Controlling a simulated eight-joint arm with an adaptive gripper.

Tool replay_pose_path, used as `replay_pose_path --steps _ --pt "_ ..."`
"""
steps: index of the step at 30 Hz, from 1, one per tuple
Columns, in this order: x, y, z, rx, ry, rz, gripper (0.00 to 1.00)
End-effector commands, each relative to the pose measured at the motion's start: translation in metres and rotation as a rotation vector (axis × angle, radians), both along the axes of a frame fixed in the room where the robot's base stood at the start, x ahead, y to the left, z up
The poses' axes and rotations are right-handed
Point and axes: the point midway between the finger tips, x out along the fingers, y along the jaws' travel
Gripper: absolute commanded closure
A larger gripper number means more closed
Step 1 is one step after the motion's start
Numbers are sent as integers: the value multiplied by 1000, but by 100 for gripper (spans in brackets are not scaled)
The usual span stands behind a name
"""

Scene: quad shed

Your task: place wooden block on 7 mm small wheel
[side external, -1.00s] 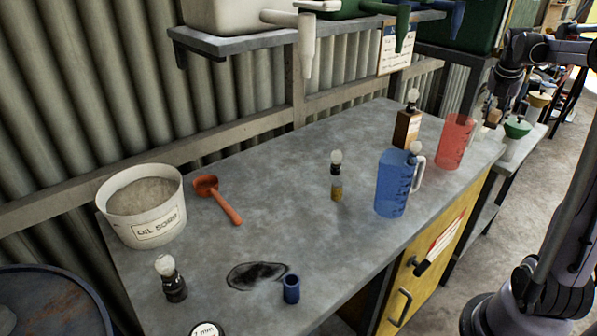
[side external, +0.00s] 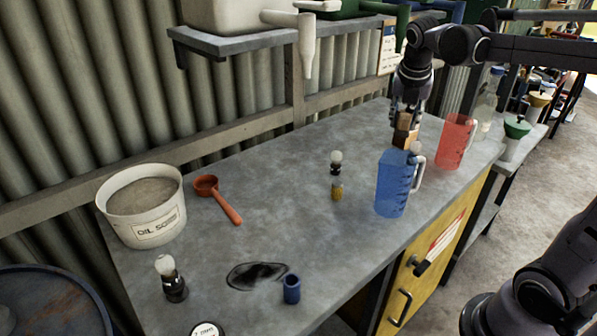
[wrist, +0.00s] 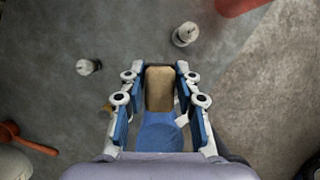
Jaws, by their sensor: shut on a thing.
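My gripper (side external: 405,114) is shut on a tan wooden block (wrist: 160,90), which sits between its two fingers in the wrist view. In the side view the gripper points down at the far end of the bench, behind the blue jug (side external: 392,186). The block overlaps a brown bottle there, so its clearance from the bench is hard to judge. A dark round thing with a white label (side external: 206,331) is cut off at the bottom edge of the side view. Its lettering is only partly legible, so I cannot tell whether it is the small wheel.
A red jug (side external: 455,142) stands right of my gripper. The middle is mostly clear, with a dark stain nearer the front.

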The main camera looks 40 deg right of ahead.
Motion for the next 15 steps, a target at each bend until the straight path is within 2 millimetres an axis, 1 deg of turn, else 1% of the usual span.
replay_pose_path --steps 1,5,6,8,11,12,14,15 --pt "6 20 1 0 0 45 99" --pt "19 62 0 0 0 159 99" --pt "24 76 -4 0 0 209 99" --pt "34 96 -13 0 0 306 99" --pt "51 134 -31 0 -1 498 99" --pt "57 150 -37 -1 -1 581 99" --pt "64 176 -46 0 -1 703 99" --pt "67 194 -51 1 -2 784 99"
